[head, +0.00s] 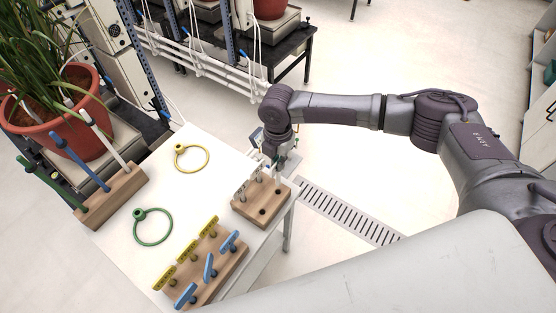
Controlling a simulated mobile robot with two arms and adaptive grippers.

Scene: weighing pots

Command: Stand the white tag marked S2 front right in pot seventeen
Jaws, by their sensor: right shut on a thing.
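My right gripper (275,153) is at the table's right edge, just above the back of a small wooden block (252,212). It is shut on a slim white tag (277,171), mostly hidden by the fingers; whether its foot is still in the block cannot be told. More white tags (247,184) stand at the block's left side, and dark empty holes show in its top. No marking on the white tags is readable. A terracotta pot (67,137) with a leafy plant stands at upper left; no number shows on it. My left gripper is out of view.
On the white table (185,205) lie a yellow ring (207,158) and a green ring (136,231). A wooden rack (110,197) holds green, blue and white stakes in front of the pot. Another block (217,268) holds yellow and blue tags. The table's middle is clear.

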